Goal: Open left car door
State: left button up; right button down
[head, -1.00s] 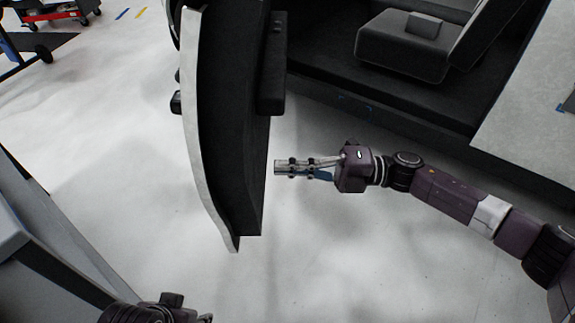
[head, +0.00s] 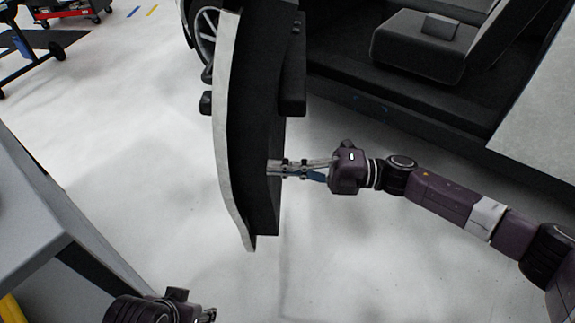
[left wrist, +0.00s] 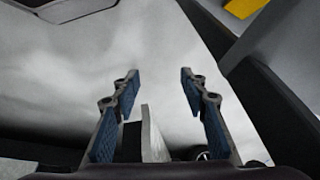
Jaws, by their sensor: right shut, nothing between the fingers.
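The car door (head: 258,130) stands swung wide open in the head view, its black inner side facing right and its pale outer edge to the left. My right gripper (head: 272,168) is shut and empty, with its fingertips at the inner side of the door, near its lower part; I cannot tell if they press on it. My left gripper (head: 208,315) is at the bottom edge of the head view, away from the door. In the left wrist view, its blue-padded fingers (left wrist: 155,95) are spread apart with nothing between them.
The car's interior with a dark seat (head: 425,45) lies at upper right. A grey table or cabinet (head: 45,215) stands at the left near my left arm. A red cart (head: 70,12) is at the far upper left. The pale floor left of the door is clear.

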aim_at(220, 168)
pick_arm(q)
jog(key=x, duration=0.1)
jog(key=p+x, duration=0.1)
jog(key=x, duration=0.3)
jog(key=shift+s+f, duration=0.2)
jog(key=shift+f, duration=0.1)
pick_arm(e)
jog(key=a+t, duration=0.1)
jog(key=a, duration=0.5)
jog(key=a+m+t, duration=0.1)
jog(key=a, duration=0.5)
jog(key=shift+a, duration=0.4)
